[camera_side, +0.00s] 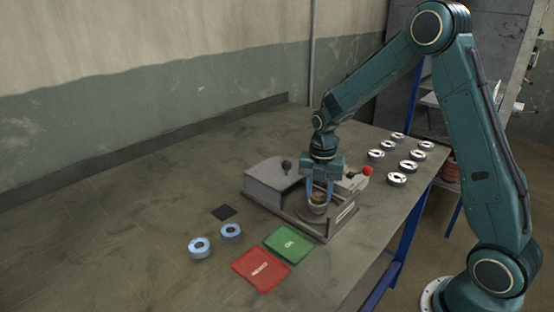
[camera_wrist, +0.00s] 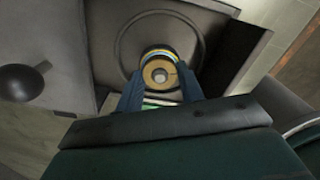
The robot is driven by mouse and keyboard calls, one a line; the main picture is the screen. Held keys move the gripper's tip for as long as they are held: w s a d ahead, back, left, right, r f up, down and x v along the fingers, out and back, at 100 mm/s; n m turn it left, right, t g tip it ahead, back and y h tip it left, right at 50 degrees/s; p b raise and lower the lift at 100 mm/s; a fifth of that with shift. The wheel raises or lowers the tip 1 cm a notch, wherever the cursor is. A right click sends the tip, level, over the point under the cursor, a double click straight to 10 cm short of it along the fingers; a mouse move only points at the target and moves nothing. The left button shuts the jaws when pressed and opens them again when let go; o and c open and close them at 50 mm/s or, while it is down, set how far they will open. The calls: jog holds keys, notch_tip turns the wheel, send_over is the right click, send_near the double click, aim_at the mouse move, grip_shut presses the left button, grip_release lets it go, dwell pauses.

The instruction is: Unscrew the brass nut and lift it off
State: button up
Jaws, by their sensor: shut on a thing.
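The brass nut (camera_wrist: 160,74) shows in the wrist view as a tan ring with a central hole, between the fingertips of my gripper (camera_wrist: 160,90). In the side view the nut (camera_side: 318,197) is a small brownish shape on the grey fixture (camera_side: 272,188). My gripper (camera_side: 319,192) points straight down over the fixture's round plate, its blue fingers one on each side of the nut. It is shut on the nut. Coloured rings show around and below the nut. Whether the nut is still on its thread cannot be told.
A red-knobbed lever (camera_side: 367,170) and a black knob (camera_side: 286,164) are on the fixture. A green OK pad (camera_side: 289,243) and a red pad (camera_side: 260,269) lie in front. Several discs (camera_side: 396,179) stand right.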

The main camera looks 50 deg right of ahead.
jog(key=shift+r, duration=0.2)
dwell(0.3)
jog(key=shift+r, duration=2.3)
